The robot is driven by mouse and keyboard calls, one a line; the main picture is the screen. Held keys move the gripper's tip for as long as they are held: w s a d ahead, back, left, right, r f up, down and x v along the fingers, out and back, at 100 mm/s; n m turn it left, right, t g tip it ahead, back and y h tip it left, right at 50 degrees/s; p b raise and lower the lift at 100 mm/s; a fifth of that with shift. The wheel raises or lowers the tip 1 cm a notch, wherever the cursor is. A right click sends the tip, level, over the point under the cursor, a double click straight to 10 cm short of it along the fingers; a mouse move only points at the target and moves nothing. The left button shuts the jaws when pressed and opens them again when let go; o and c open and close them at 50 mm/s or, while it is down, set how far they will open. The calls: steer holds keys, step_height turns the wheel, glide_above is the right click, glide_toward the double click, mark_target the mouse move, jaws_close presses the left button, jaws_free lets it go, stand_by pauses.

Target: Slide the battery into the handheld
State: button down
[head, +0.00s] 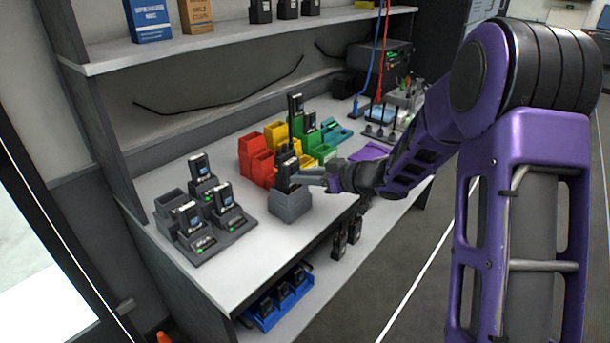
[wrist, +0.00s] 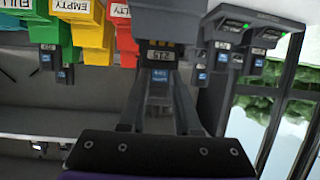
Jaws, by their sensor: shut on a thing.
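My gripper (head: 318,179) reaches from the right over the bench to a grey block-shaped holder (head: 291,207). Its two fingers (wrist: 158,105) close around a black unit with a blue label (wrist: 158,76). In the head view this black unit (head: 287,172) stands upright at the top of the grey holder. I cannot tell whether it is the battery or the handheld, nor whether it is seated in the holder or just above it. The wrist view is upside down; the holder (wrist: 165,22) is at its top, with a small pale label facing me.
A charger rack (head: 205,237) with several black units stands left of the holder. Red (head: 256,160), yellow (head: 276,134) and green (head: 325,151) bins stand behind. A blue tray (head: 279,300) sits on the lower shelf. Bare bench top (head: 255,265) lies in front.

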steer(key=shift+f, duration=0.1)
steer(key=c, duration=0.5)
jaws_free()
steer(key=shift+c, duration=0.2)
steer(key=p+v, duration=0.3)
steer(key=v, duration=1.4)
steer(key=shift+s+d, duration=0.1)
steer(key=shift+d, duration=0.05)
